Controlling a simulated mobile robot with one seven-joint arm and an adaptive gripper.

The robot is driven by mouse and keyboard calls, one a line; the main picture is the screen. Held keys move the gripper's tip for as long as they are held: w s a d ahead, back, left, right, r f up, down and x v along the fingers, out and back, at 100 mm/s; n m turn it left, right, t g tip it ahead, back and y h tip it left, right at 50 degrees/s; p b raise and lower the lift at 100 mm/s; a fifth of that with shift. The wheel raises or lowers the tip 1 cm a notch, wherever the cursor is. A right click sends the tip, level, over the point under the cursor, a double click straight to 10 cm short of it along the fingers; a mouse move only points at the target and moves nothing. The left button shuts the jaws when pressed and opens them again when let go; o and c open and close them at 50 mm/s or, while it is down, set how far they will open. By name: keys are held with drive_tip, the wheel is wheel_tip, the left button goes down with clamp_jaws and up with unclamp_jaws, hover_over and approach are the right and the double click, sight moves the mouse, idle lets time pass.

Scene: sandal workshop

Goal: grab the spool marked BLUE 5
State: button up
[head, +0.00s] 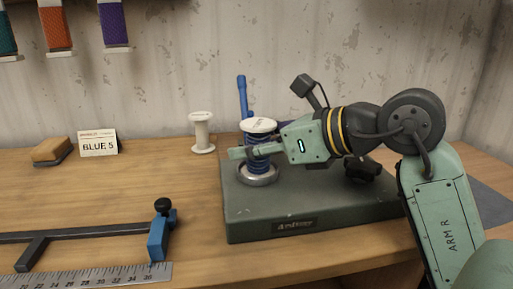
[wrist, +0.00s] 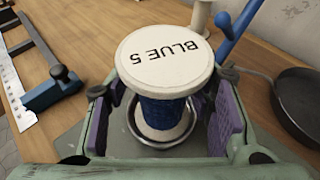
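The spool marked BLUE 5 (wrist: 163,52) has a cream top flange with that lettering and blue thread below. It stands upright in a round metal cup (head: 258,180) on the green base; in the head view its white top (head: 258,125) shows above my gripper (head: 250,152). In the wrist view my gripper (wrist: 162,85) is open, with one purple-padded finger on each side of the spool. Gaps show between the pads and the blue thread. The near finger hides part of the spool in the head view.
A blue lever (head: 242,95) rises close behind the spool. An empty white spool (head: 202,132) stands to the left at the back. A BLUE 5 card (head: 98,143), a brown block (head: 52,150), and a ruler (head: 90,275) with a blue clamp (head: 158,238) lie left. The middle-left bench is clear.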

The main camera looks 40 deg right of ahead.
clamp_jaws()
idle(0.4)
